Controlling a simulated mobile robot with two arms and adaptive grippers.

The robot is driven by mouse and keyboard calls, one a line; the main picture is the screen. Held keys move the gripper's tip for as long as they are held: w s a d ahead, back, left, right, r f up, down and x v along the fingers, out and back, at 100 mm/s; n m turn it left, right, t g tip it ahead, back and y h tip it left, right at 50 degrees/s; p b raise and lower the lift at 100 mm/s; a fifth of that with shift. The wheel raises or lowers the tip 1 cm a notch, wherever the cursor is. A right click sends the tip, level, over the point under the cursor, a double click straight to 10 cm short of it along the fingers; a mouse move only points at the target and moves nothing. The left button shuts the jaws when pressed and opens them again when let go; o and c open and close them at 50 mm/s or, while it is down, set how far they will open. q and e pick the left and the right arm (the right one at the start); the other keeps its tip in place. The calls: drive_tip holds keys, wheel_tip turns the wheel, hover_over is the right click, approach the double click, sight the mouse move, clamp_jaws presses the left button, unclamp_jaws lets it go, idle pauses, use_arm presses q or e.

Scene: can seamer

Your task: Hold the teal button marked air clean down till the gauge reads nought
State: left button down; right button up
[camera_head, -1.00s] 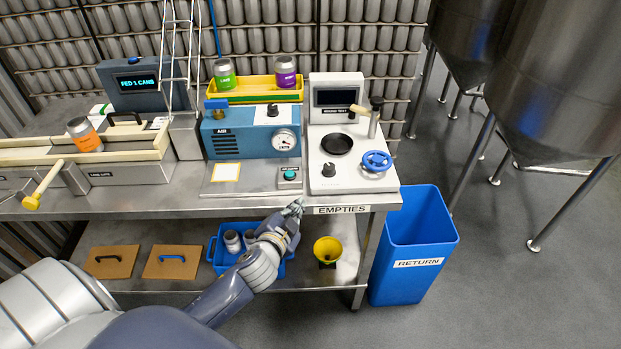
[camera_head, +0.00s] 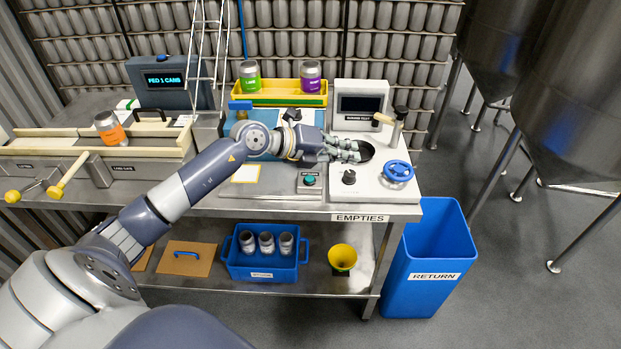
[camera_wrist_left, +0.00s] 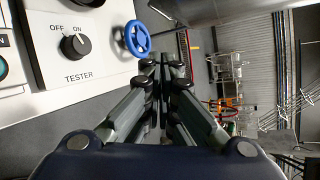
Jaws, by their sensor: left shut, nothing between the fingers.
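The teal button (camera_head: 309,181) sits on a small grey box on the bench, in front of the blue air unit (camera_head: 272,115). A sliver of it also shows at the left edge of the left wrist view (camera_wrist_left: 3,68). The gauge is hidden behind my left arm and hand. My left gripper (camera_head: 357,149) is shut and empty. It is above the bench, up and to the right of the button, in front of the black round plate on the white tester. My right gripper is not in view.
The white tester has a knob (camera_wrist_left: 75,46) and a blue handwheel (camera_head: 398,171) close to my left gripper. A yellow tray (camera_head: 270,100) with two cans stands behind the air unit. A blue return bin (camera_head: 428,255) stands right of the bench.

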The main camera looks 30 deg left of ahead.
sight(307, 177)
use_arm(q)
drive_tip(key=a+g+y, duration=0.1)
drive_tip(key=a+y, duration=0.4)
drive_tip(key=a, duration=0.6)
drive_tip(key=shift+a+f+g, duration=0.15)
drive_tip(key=shift+g, duration=0.25)
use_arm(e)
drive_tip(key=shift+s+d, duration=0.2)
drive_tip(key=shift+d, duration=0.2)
use_arm(q)
drive_tip(key=shift+f, duration=0.2)
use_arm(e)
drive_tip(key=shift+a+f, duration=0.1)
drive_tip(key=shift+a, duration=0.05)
